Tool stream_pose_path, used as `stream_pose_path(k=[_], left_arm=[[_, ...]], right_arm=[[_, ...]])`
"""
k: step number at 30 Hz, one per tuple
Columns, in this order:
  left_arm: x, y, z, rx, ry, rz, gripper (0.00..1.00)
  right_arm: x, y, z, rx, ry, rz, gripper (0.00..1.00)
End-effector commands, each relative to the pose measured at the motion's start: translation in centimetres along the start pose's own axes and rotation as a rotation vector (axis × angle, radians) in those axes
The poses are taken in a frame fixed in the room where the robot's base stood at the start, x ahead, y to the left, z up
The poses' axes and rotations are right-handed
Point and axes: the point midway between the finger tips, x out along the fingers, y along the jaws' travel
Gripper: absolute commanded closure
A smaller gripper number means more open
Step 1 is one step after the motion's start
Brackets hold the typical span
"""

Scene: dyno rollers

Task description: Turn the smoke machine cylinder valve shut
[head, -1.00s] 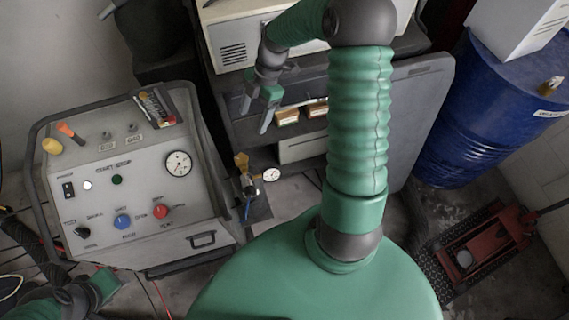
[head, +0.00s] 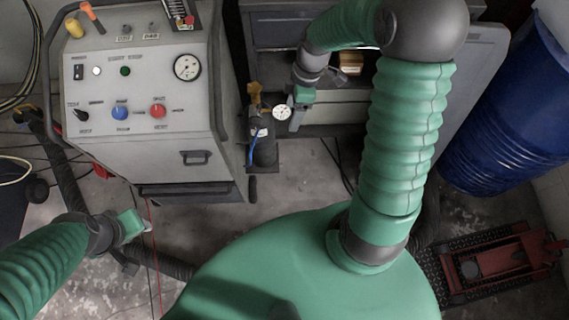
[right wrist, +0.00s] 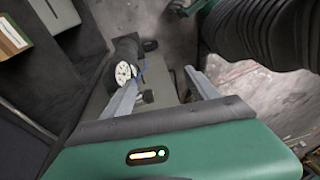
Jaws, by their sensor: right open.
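The cylinder valve (head: 254,95) is a small brass fitting on top of a dark cylinder (head: 264,152), beside the smoke machine (head: 150,70). A round white gauge (head: 282,112) sits to its right, and a blue hose hangs below. My right gripper (head: 297,118) is close to the right of the gauge, apart from the valve, its fingers partly hidden. In the right wrist view, my right gripper (right wrist: 163,88) is open and empty; the gauge (right wrist: 122,72) lies by its left finger. The brass valve is not clear there. My left gripper (head: 140,225) is low at left; its jaw opening is unclear.
A dark cabinet with a shelf holding small boxes (head: 351,63) stands behind my right arm. A blue drum (head: 505,110) and a red floor jack (head: 490,258) are at right. Cables and hoses lie at lower left. Some floor before the cylinder is clear.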

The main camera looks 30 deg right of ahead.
Motion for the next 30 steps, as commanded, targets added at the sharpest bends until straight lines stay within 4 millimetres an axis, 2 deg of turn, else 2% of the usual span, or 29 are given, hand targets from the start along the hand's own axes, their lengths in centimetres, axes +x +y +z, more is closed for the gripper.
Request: stream_pose_path(k=[1,14,30], left_arm=[[2.4,0.0,0.6,0.0,0.0,0.0,0.64],[12.3,0.0,2.9,0.0,0.0,0.0,0.64],[24.6,0.0,5.8,0.0,0.0,0.0,0.64]], right_arm=[[2.5,-0.2,0.2,0.031,-0.014,0.009,0.31],[12.4,-3.2,0.2,0.374,-0.074,0.122,0.31],[24.6,-7.0,0.8,0.802,0.0,0.268,0.31]])
